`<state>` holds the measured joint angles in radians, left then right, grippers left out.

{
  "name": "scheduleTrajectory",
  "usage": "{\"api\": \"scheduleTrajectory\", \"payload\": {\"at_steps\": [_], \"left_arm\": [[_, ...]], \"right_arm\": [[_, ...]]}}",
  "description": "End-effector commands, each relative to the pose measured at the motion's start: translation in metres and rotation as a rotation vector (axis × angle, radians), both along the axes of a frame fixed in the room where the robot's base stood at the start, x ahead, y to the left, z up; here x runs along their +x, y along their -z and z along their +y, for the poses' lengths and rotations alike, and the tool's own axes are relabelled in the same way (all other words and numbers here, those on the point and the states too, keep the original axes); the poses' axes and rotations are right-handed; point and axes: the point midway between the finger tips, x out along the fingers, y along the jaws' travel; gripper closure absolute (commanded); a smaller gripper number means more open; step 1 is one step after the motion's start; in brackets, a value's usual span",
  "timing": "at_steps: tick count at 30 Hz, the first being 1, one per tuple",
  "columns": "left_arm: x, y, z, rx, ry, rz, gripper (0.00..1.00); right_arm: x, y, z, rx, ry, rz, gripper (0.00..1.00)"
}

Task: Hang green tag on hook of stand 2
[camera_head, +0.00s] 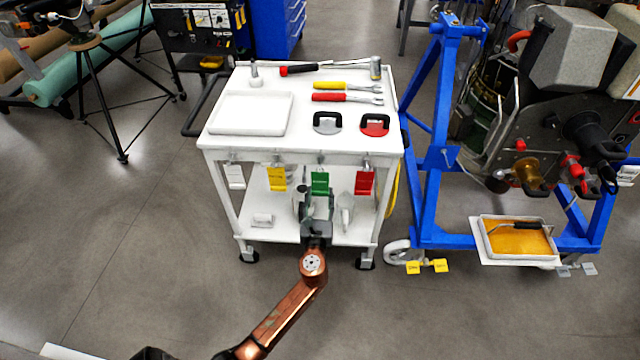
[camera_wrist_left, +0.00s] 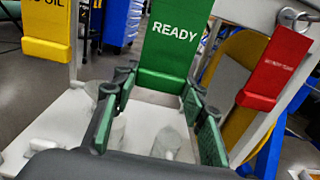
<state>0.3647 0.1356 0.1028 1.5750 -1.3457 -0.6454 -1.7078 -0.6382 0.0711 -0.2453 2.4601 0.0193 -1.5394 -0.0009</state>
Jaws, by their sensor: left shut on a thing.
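The green tag (camera_head: 320,183) hangs at the front edge of the white cart, between a yellow tag (camera_head: 277,179) and a red tag (camera_head: 364,183). In the left wrist view the green tag (camera_wrist_left: 172,45) reads READY. My left gripper (camera_head: 318,201) reaches it from below and in front, with its fingers at the two sides of the tag's lower end, shut on it. The left gripper also shows in the wrist view (camera_wrist_left: 160,105). A blue stand (camera_head: 428,160) is right of the cart; I see no readable stand number. My right gripper is not in view.
A black tripod stands at left. The floor in front is clear.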

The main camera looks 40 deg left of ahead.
Motion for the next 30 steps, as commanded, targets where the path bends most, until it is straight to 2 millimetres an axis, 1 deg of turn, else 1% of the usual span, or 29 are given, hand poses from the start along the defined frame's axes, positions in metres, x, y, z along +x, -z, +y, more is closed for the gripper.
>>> {"api": "scheduleTrajectory", "payload": {"at_steps": [6, 18, 27, 29, 30], "left_arm": [[-0.003, 0.0, -0.002, 0.0, 0.0, 0.0, 1.0], [-0.02, -0.001, -0.015, -0.001, 0.0, -0.001, 1.0], [-0.021, 0.0, -0.016, -0.001, 0.0, -0.001, 1.0], [-0.022, 0.0, -0.019, -0.001, 0.004, -0.001, 1.0], [-0.022, -0.002, -0.023, -0.001, 0.011, -0.001, 1.0]], "right_arm": [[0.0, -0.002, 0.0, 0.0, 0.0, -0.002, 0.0], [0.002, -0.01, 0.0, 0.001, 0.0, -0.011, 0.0], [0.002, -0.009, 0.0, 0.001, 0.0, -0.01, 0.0], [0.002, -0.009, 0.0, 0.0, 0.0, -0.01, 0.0], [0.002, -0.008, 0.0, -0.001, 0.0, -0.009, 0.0]]}}
